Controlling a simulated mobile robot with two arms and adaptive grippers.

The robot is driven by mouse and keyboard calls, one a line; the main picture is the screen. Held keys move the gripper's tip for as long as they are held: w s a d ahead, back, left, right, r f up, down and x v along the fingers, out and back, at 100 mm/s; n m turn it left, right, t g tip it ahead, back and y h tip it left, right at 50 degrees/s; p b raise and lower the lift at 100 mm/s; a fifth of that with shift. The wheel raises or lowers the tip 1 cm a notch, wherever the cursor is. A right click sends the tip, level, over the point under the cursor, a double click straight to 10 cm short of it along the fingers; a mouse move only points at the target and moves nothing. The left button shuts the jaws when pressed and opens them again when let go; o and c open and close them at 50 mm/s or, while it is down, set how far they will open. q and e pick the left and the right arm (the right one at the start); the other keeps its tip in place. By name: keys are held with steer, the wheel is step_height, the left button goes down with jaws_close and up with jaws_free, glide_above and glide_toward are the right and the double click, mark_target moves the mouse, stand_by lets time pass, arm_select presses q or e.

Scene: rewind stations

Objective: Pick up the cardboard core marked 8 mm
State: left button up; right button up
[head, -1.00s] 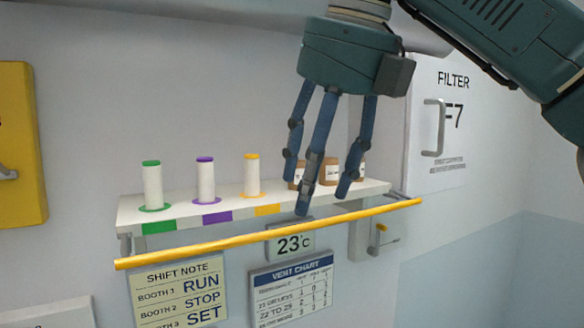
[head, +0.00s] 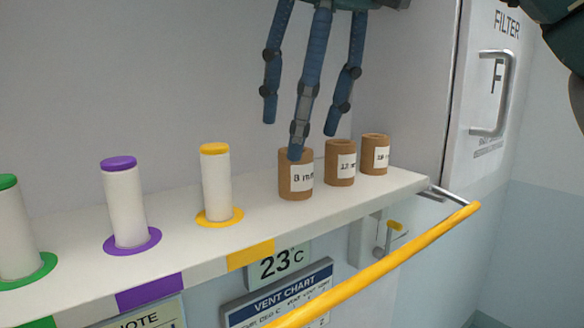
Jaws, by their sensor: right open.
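The cardboard core marked 8 mm (head: 296,188) is a short brown cylinder with a white label. It stands upright on the white shelf (head: 190,247), leftmost of three brown cores. My right gripper (head: 305,135) hangs over it from above with its blue fingers spread and empty. One finger crosses in front of the core's top edge in the picture; I cannot tell whether it touches. My left gripper is not in view.
Two more brown cores, the middle one (head: 340,168) and the right one (head: 374,158), stand close by on the right. A yellow-capped white spool (head: 217,185) and a purple-capped one (head: 125,205) stand left. A yellow rail (head: 385,258) runs in front of the shelf.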

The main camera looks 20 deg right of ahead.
mark_target(296, 173)
steer(key=shift+s+f, duration=0.15)
steer(key=shift+f, duration=0.35)
steer(key=x, duration=0.3)
steer(key=shift+d+r, duration=0.1)
steer(key=shift+d, duration=0.2)
steer(key=shift+w+f, duration=0.8)
steer(key=shift+w, duration=0.25)
steer(key=shift+s, duration=0.3)
steer(key=shift+c, duration=0.3)
steer(key=shift+s+a+r, duration=0.1)
steer(key=shift+s, duration=0.05)
steer(key=c, duration=0.9)
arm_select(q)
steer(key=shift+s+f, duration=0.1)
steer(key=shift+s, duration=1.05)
arm_select(e)
steer(key=shift+c, duration=0.2)
